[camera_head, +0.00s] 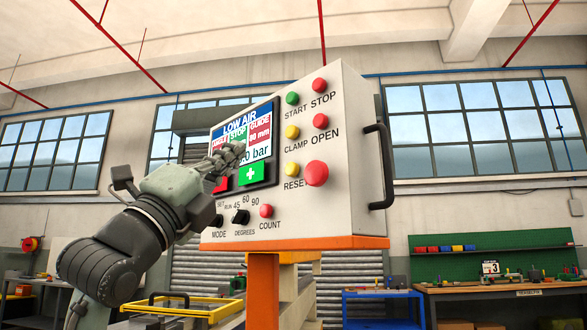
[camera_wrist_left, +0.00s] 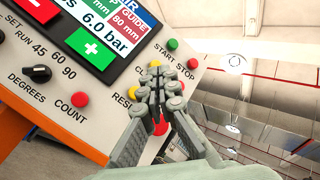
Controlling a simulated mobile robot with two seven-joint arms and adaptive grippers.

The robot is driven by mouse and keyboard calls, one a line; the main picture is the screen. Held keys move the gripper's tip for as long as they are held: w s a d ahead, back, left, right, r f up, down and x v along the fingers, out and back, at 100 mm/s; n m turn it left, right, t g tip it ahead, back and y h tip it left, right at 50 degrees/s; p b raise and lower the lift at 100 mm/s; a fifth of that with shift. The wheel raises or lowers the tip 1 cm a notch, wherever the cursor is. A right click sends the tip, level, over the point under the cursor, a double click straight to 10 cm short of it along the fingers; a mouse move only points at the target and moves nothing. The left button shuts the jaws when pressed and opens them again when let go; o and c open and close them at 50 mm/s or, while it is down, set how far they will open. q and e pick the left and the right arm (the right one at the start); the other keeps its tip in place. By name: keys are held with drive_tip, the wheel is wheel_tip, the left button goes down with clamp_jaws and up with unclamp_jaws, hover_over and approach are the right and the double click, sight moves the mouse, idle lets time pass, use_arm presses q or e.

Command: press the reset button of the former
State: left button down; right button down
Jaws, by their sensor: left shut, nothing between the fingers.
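The former's control panel (camera_head: 350,200) is a white box on an orange stand. Its reset button (camera_head: 292,169) is yellow, above the partly covered RESET label and left of a large red button (camera_head: 317,173). My left gripper (camera_head: 238,150) is shut and empty, overlapping the screen (camera_head: 262,146) in the head view. I cannot tell the gap between fingertips and panel. My right gripper is not in view.
The panel also carries green START (camera_head: 292,98), red STOP (camera_head: 319,85), yellow CLAMP (camera_head: 292,132), red OPEN (camera_head: 320,121) and red COUNT (camera_head: 266,211) buttons. A black handle (camera_head: 379,165) projects from its right side. A workbench (camera_head: 510,290) stands at the right.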

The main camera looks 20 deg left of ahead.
sight(292, 169)
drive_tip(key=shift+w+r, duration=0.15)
use_arm(q)
drive_tip(key=shift+w, duration=0.15)
drive_tip(key=w+d, duration=0.1)
drive_tip(key=w, duration=0.1)
drive_tip(key=w+d, duration=0.1)
drive_tip(key=w, duration=0.2)
drive_tip(key=w+d, duration=0.1)
drive_tip(key=w, duration=0.2)
drive_tip(key=shift+p, duration=0.35)
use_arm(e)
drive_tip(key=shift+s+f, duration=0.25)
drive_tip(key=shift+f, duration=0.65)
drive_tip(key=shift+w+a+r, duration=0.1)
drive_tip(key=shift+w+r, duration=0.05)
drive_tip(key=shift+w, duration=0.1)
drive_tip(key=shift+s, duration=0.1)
use_arm(q)
drive_tip(key=shift+w, duration=0.15)
